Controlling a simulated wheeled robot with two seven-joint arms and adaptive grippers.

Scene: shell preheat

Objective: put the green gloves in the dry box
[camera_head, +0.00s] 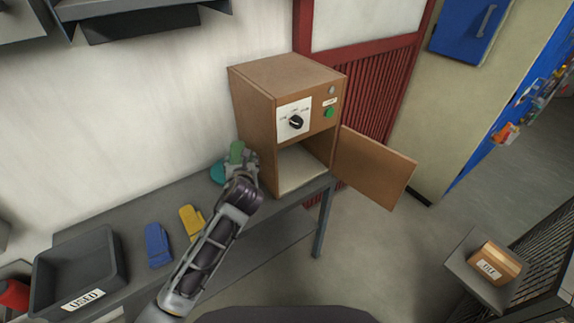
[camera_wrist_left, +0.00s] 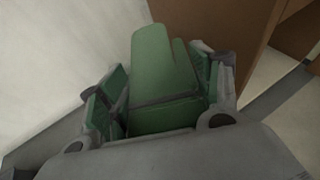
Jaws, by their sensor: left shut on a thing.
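The green glove (camera_head: 236,151) stands upright in my left gripper (camera_head: 240,170), just left of the dry box. In the left wrist view the green glove (camera_wrist_left: 165,80) fills the space between the fingers, and my left gripper (camera_wrist_left: 160,105) is shut on it. The wooden dry box (camera_head: 255,115) stands on the grey bench with its door (camera_head: 375,168) swung open to the right. Its lower compartment (camera_head: 298,170) looks empty where it shows. The box's side (camera_wrist_left: 220,30) is close behind the glove in the wrist view. My right gripper is not in view.
A blue glove (camera_head: 157,245) and a yellow glove (camera_head: 191,221) lie on the bench (camera_head: 135,212). A dark bin labelled USED (camera_head: 105,255) stands at the left. The open door juts past the bench.

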